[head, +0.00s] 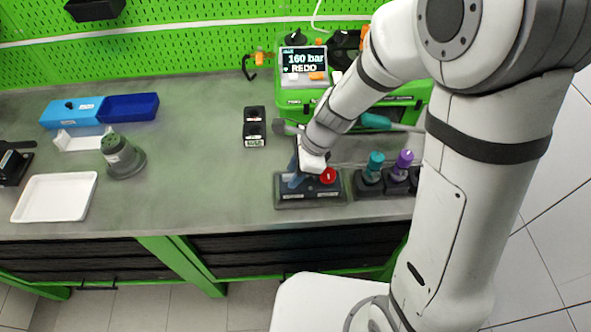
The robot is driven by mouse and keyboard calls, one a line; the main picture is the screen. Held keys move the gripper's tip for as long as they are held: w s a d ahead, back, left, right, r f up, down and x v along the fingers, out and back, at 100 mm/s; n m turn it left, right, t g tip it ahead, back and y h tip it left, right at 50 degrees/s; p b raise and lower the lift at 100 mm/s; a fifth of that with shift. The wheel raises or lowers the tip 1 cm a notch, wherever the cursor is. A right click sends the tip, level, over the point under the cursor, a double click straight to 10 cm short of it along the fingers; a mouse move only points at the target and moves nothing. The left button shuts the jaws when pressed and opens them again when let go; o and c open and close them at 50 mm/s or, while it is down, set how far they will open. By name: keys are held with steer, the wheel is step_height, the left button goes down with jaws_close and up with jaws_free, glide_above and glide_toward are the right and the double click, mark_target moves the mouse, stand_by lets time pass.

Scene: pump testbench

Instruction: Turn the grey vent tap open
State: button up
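My gripper (297,181) points down over the left part of a dark base block (322,199) near the bench's front edge. My white wrist hides much of this spot. I cannot see the fingertips clearly, so I cannot tell whether they are open or shut. A red round knob (328,176) sits on the right part of the same block, just right of my gripper. I cannot make out the grey vent tap; it may be hidden behind my wrist and gripper.
A green test unit (290,98) with a display (303,61) reading "160 bar REDO" stands behind. Teal (375,165) and purple (403,161) fittings stand to the right. A black two-part block (254,127) is left.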

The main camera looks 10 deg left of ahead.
steer(key=shift+c, duration=0.5)
jaws_close()
steer(key=shift+n, duration=0.3)
steer(key=n, duration=0.2)
steer(key=n+g, duration=0.1)
steer(key=shift+w+a+n+g, duration=0.1)
steer(key=shift+w+n+g, duration=0.05)
steer(key=shift+n+g, duration=0.2)
steer(key=n+h, duration=0.1)
steer(key=n, duration=0.1)
steer(key=n+g, duration=0.1)
steer(key=n, duration=0.1)
steer(key=shift+w+a+n+h, duration=0.1)
steer(key=shift+n+h, duration=0.15)
steer(key=shift+h, duration=0.15)
steer(key=n, duration=0.2)
steer(key=n+h, duration=0.1)
steer(key=n, duration=0.1)
steer(key=shift+a+n+g+h, duration=0.1)
steer(key=shift+n+g+h, duration=0.2)
steer(key=shift+g, duration=0.05)
steer(key=shift+a+n+h, duration=0.1)
steer(key=shift+n+h, duration=0.8)
steer(key=shift+n, duration=1.4)
